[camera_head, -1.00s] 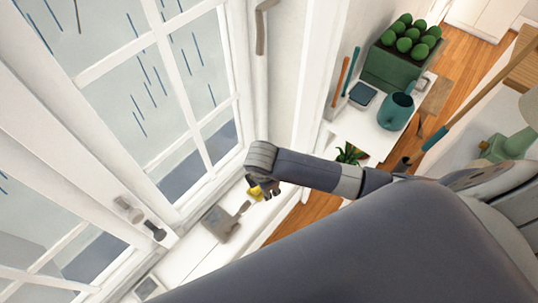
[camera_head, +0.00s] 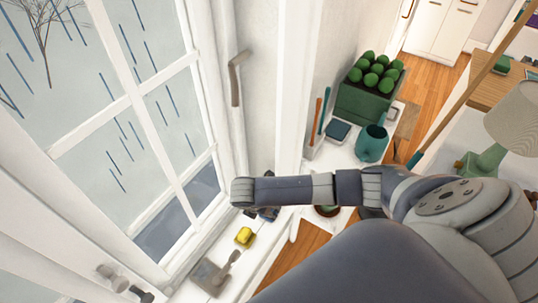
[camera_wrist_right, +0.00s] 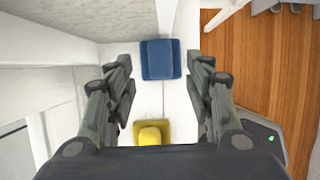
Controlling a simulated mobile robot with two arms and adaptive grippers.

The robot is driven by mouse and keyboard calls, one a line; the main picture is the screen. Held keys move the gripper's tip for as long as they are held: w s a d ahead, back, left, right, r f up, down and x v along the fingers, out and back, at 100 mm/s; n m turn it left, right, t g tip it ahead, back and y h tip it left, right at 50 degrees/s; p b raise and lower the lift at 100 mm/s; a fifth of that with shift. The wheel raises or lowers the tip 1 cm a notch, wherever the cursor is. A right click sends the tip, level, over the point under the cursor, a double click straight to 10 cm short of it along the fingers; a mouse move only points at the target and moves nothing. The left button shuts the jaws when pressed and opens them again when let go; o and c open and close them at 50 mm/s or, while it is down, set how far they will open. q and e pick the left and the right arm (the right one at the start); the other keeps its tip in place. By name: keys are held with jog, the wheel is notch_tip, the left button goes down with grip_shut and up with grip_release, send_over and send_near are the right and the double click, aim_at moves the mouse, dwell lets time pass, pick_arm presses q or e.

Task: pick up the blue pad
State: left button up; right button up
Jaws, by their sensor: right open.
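The blue pad (camera_wrist_right: 160,59) lies on the white ledge in the right wrist view, near the top and between the lines of my fingers. My right gripper (camera_wrist_right: 160,90) is open and empty, with one finger on each side of the picture's middle. The pad is beyond the fingertips and apart from them. In the head view my right forearm reaches left over the ledge and hides most of the gripper; I cannot clearly tell the pad there. My left gripper is not in view.
A yellow block (camera_head: 244,236) sits on the ledge and also shows in the wrist view (camera_wrist_right: 152,132). A grey tool (camera_head: 212,275) lies nearer. The window frame (camera_head: 205,110) borders the ledge. A teal pot (camera_head: 371,143), dark blue square item (camera_head: 338,131) and green planter (camera_head: 366,103) stand farther back.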

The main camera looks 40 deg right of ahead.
jog(key=shift+x, duration=1.4)
jog(key=c, duration=1)
jog(key=shift+o, duration=0.2)
jog(key=shift+s+r, duration=0.1)
jog(key=shift+s+r, duration=0.1)
jog(key=shift+r, duration=0.4)
notch_tip(320, 180, up, 5)
jog(key=shift+r, duration=0.25)
jog(key=s+a, duration=0.3)
jog(key=s, duration=0.6)
jog(key=s+a+b, duration=0.1)
jog(key=s+a, duration=0.3)
jog(key=s, duration=0.5)
jog(key=shift+a+r, duration=0.2)
jog(key=shift+a, duration=0.1)
jog(key=shift+o, duration=0.3)
